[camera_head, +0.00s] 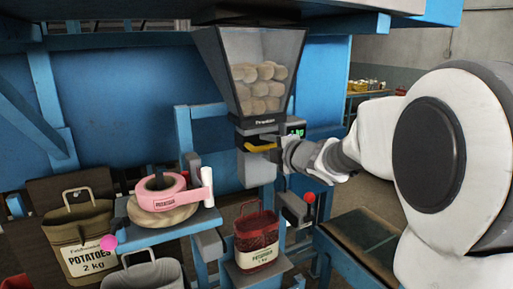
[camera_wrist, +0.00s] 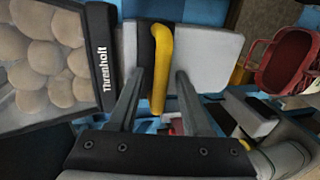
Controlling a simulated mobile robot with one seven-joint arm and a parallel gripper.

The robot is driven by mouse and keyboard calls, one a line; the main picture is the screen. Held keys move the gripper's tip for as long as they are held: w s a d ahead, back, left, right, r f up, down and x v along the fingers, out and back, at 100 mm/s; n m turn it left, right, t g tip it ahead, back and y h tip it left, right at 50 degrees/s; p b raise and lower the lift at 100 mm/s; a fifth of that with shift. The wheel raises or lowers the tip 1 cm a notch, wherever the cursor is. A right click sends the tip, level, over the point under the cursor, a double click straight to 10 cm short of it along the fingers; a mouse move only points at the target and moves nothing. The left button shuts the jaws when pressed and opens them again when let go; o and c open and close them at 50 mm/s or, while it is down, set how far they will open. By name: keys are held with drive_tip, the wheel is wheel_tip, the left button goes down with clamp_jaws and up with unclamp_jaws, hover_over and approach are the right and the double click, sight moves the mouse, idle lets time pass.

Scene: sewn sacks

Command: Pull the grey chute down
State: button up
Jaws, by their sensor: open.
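The grey chute (camera_head: 257,170) hangs under the dark hopper (camera_head: 230,75) in the head view, with a yellow handle (camera_head: 262,149) across its upper front. In the wrist view the pale grey chute (camera_wrist: 215,52) lies straight ahead, and the yellow handle (camera_wrist: 161,60) crosses it. My gripper (camera_wrist: 160,76) is open, with one finger on each side of the handle's near end. A gap shows on both sides, and I cannot tell how deep the fingers reach. In the head view my gripper is at the chute's right side, its fingers mostly hidden.
The hopper holds several potatoes. A red sack (camera_head: 257,240) stands below the chute. A green display (camera_head: 296,129) and a red knob (camera_head: 309,197) are close to my arm.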

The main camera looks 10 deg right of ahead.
clamp_jaws()
idle(1.4)
